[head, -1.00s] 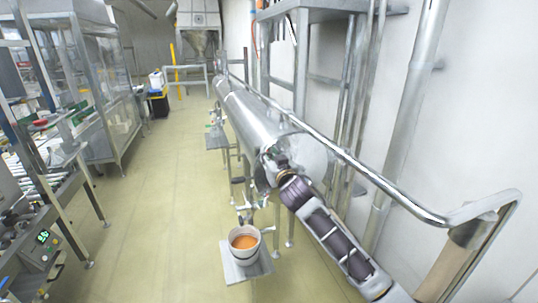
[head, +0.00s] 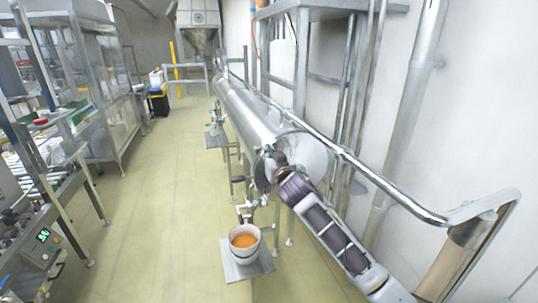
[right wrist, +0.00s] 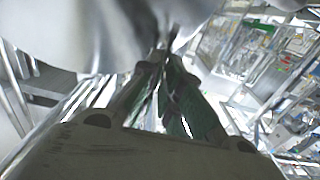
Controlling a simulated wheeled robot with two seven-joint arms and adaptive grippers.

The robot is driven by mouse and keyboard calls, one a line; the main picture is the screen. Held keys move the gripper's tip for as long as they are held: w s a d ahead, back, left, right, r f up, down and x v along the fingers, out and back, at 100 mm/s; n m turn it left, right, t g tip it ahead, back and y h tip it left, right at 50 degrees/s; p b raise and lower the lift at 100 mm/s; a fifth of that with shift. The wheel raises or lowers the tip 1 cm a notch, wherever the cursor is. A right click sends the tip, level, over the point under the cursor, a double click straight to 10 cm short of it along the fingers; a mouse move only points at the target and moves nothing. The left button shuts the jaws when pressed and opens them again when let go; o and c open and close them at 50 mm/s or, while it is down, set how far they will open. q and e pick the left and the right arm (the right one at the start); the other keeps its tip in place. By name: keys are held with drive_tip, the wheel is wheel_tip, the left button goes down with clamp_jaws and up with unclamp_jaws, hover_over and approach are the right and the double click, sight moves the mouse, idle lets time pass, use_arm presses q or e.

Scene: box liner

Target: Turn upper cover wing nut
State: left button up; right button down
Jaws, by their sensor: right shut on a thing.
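A long steel cylinder (head: 248,112) runs away from me along the wall, with its round open cover (head: 304,157) at the near end. My right gripper (head: 277,163) is at this end, beside the cover, and hides the upper wing nut from the head view. In the right wrist view the fingers (right wrist: 163,62) come together at the top, close to a blurred shiny metal surface (right wrist: 90,32). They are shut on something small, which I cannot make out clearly. My left gripper is not in view.
A white bucket (head: 245,254) of orange liquid stands on a small metal stand (head: 232,272) below the cylinder end. A steel rail (head: 375,178) runs along the right side, close to my right arm. The floor (head: 165,210) on the left is clear.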

drive_tip(key=shift+a+n, duration=0.1)
drive_tip(key=shift+n, duration=0.3)
drive_tip(key=f+n+p, duration=0.1)
drive_tip(key=n+p, duration=0.1)
drive_tip(key=n, duration=0.4)
drive_tip(key=a+n+p, duration=0.1)
drive_tip(key=n+p, duration=0.2)
drive_tip(key=n, duration=0.3)
drive_tip(key=a+f+n+p, duration=0.1)
drive_tip(key=n+p, duration=0.1)
drive_tip(key=n, duration=0.4)
drive_tip(key=shift+s+f+p, duration=0.3)
drive_tip(key=shift+s+p, duration=0.1)
drive_tip(key=c, duration=1.6)
unclamp_jaws()
